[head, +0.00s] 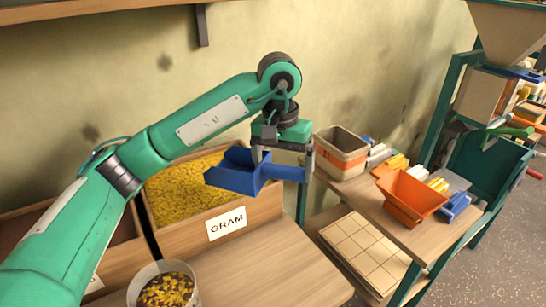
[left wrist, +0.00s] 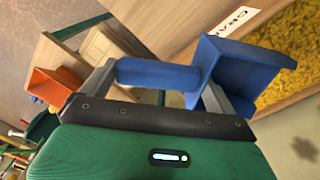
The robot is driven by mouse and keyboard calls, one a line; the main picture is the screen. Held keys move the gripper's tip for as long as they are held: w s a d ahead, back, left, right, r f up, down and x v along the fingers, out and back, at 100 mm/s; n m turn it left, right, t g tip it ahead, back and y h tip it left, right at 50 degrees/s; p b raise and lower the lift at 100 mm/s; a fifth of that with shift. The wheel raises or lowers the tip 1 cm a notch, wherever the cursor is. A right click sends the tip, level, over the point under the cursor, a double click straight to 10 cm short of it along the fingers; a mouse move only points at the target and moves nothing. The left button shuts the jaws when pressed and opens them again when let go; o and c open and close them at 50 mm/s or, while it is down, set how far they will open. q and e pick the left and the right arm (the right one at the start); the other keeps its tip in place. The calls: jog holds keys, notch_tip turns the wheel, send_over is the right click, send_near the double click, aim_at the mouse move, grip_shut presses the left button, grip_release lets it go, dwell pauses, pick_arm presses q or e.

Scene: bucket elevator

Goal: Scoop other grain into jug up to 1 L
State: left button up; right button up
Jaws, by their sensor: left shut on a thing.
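My left gripper (head: 283,165) is shut on the handle of a blue scoop (head: 237,172). The scoop is above the right part of the wooden bin labelled GRAM (head: 180,237), which holds yellow grain (head: 185,188). In the left wrist view the blue scoop (left wrist: 238,65) shows with its handle between the fingers (left wrist: 158,78); I cannot tell whether grain is in it. A round jug (head: 135,296) stands at the bottom edge of the head view, holding a mix of yellow and dark brown grain. My right gripper is not in view.
A second bin with brown contents (head: 40,240) is at the left. A side table (head: 375,195) at the right carries a beige container with an orange band (head: 341,155), an orange hopper (head: 410,197) and small coloured blocks.

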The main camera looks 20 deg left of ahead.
pick_arm(q)
jog(key=shift+d+f+y+p, duration=0.35)
jog(key=shift+d+f+y, duration=0.3)
jog(key=shift+f+y, duration=0.15)
jog(key=shift+s+r+p, duration=0.1)
jog(key=shift+r+p, duration=0.95)
jog(key=shift+r, duration=1)
jog(key=shift+f, duration=0.1)
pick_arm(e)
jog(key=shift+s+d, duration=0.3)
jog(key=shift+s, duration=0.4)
